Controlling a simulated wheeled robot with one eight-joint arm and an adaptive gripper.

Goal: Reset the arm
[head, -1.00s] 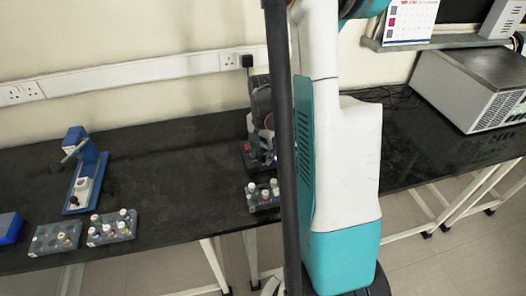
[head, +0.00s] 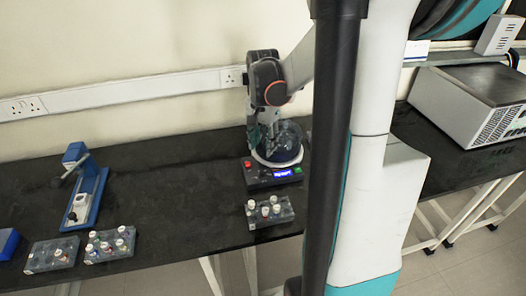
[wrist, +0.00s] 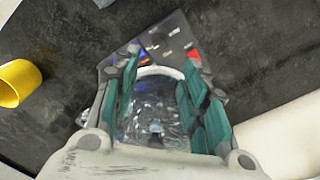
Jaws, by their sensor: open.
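My gripper (head: 257,138) is at the back of the bench, just left of a dark, clear-looking round vessel (head: 285,142). The vessel sits in a white ring on a black device (head: 272,178) with a red button, a green button and a lit blue display. In the wrist view my gripper (wrist: 163,66) is open, with its two teal-padded fingers apart. The clear vessel (wrist: 155,110) and the white ring show between and beyond the fingers. I cannot tell whether the fingers touch the vessel. Nothing is seen held.
Racks of capped vials stand in front of the device (head: 270,212) and at left (head: 110,244) (head: 52,255). A blue stand (head: 84,190) is at left, a grey box (head: 470,100) at right. A yellow cylinder (wrist: 16,83) shows in the wrist view. The mid-left bench is clear.

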